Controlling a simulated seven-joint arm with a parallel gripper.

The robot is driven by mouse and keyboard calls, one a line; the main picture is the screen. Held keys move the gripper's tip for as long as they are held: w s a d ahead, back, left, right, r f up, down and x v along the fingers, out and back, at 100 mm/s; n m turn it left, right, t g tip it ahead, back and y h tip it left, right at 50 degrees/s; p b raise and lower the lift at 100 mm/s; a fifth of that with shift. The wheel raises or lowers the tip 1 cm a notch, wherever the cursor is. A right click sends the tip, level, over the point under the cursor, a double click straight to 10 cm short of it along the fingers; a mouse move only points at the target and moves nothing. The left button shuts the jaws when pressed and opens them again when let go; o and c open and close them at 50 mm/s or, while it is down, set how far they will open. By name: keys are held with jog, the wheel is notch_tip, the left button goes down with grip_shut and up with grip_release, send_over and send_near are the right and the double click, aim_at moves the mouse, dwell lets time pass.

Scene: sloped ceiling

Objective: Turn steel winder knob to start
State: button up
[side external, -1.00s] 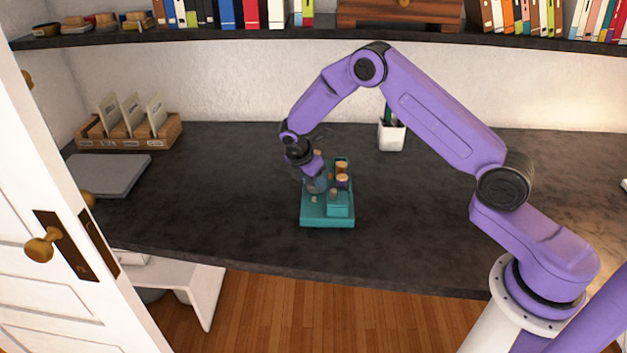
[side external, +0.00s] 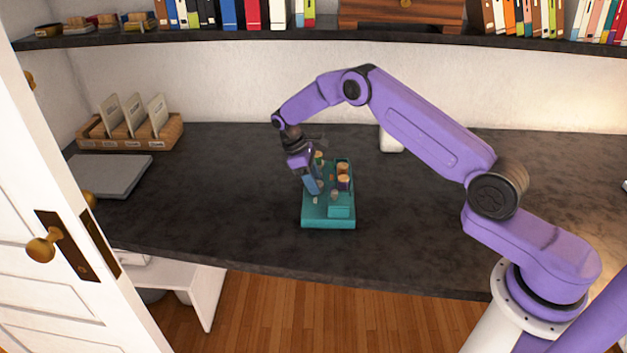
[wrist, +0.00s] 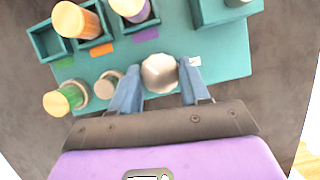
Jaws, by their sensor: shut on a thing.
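The teal winder (side external: 314,222) stands on the dark desk, and its base also shows in the wrist view (wrist: 222,62). The round steel winder knob (wrist: 160,72) sits on the base between my blue fingertips. My gripper (wrist: 161,80) is shut on this knob, with one finger on each side. In the side view my gripper (side external: 316,188) reaches down at a tilt to the winder's left part and mostly hides the knob.
Orange (wrist: 76,20) and purple (wrist: 130,9) spools stand in teal compartments. A green spool (wrist: 64,99) and a small pale round piece (wrist: 107,83) are close to my left finger. A white cup (side external: 391,140) stands behind; a grey laptop-like slab (side external: 108,175) lies left.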

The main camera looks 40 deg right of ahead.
jog(key=m, duration=0.2)
jog(key=m+y, duration=0.1)
jog(key=m, duration=0.1)
jog(key=shift+d+m+g+y, duration=0.15)
jog(key=shift+m+g+y, duration=0.15)
jog(key=shift+g, duration=0.1)
jog(key=m+y, duration=0.1)
jog(key=m, duration=0.2)
jog(key=shift+d+m, duration=0.1)
jog(key=shift+m, duration=0.2)
jog(key=m+y, duration=0.1)
jog(key=m, duration=0.2)
jog(key=shift+d+m+y, duration=0.1)
jog(key=shift+m+y, duration=0.2)
jog(key=shift+y, duration=0.1)
jog(key=m+y, duration=0.1)
jog(key=m, duration=0.2)
jog(key=shift+m+t, duration=0.3)
jog(key=shift+t, duration=0.1)
jog(key=m, duration=0.2)
jog(key=m+t+y, duration=0.1)
jog(key=m, duration=0.2)
jog(key=shift+s+d+m+t+y, duration=0.1)
jog(key=shift+s+m+t+y, duration=0.1)
jog(key=shift+m+t+y, duration=0.1)
jog(key=m+t, duration=0.2)
jog(key=m, duration=0.2)
jog(key=shift+s+m, duration=0.1)
jog(key=shift+m, duration=0.2)
